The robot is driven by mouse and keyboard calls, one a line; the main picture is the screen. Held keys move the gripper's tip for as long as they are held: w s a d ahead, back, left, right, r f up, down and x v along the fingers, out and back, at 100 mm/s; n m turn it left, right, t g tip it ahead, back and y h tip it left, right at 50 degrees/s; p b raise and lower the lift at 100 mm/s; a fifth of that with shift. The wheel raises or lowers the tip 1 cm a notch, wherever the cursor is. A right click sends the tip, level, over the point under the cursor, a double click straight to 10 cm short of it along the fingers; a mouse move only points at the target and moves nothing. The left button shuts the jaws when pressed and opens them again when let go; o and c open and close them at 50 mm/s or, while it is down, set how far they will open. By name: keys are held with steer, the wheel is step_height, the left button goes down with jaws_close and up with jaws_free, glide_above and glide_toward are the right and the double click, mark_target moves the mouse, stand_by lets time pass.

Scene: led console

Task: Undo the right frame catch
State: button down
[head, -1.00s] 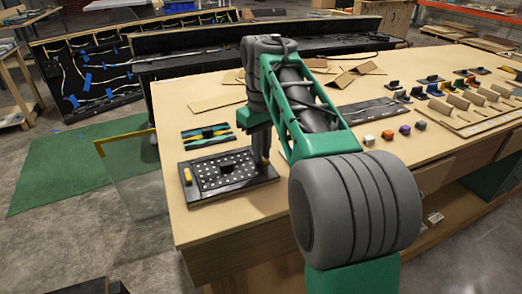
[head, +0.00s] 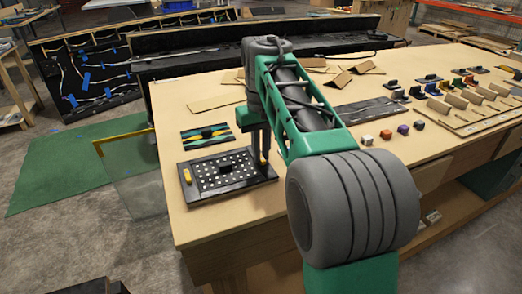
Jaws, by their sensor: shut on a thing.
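The black console frame (head: 210,193) lies flat near the table's front left corner and holds a dark panel dotted with white LEDs (head: 222,172). The left frame catch (head: 186,175) is a yellow piece standing clear on the frame's left side. The right frame catch (head: 264,161) is yellow and sits at the frame's right side, partly hidden by my gripper. My gripper (head: 261,154) points down over that side, with its dark fingers shut on the right frame catch. The exact contact is small and hard to see.
A mat with green and yellow strips (head: 207,134) lies behind the console. Small coloured cubes (head: 386,134) and a dark strip (head: 371,112) are to the right of my arm. Cardboard pieces (head: 353,72) lie at the back. The table in front of the console is bare.

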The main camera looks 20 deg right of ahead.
steer(key=c, duration=1.5)
jaws_free()
steer(key=shift+o, duration=0.2)
step_height(320, 180, up, 8)
steer(key=shift+f+p, duration=0.1)
steer(key=shift+p, duration=0.75)
